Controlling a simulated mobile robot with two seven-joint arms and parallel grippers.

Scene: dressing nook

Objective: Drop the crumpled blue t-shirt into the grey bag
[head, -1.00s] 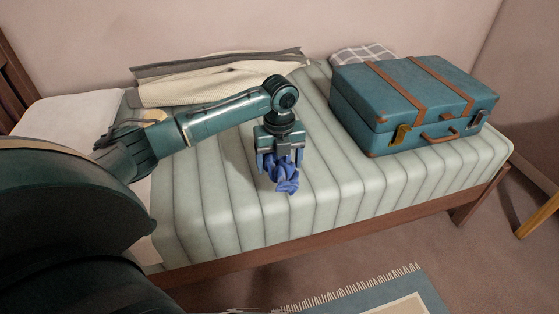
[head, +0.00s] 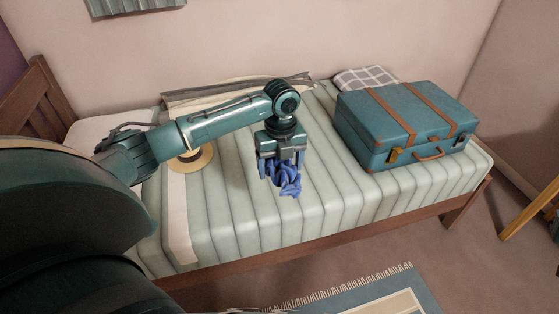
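The crumpled blue t-shirt (head: 287,181) is bunched between the fingers of my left gripper (head: 281,170) and hangs below them, over the front middle of the striped bed. My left gripper is pointing down and shut on the shirt. I cannot tell whether the shirt's lower end touches the mattress. I see no grey bag that I can make out for sure in this view. My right gripper is not in view.
A closed blue suitcase (head: 385,112) with brown straps lies on the bed (head: 335,190) at right, near a checked cloth (head: 366,77). A cream and grey cloth-like thing (head: 205,96) lies at the back. A round straw-coloured thing (head: 203,161) is partly behind my arm.

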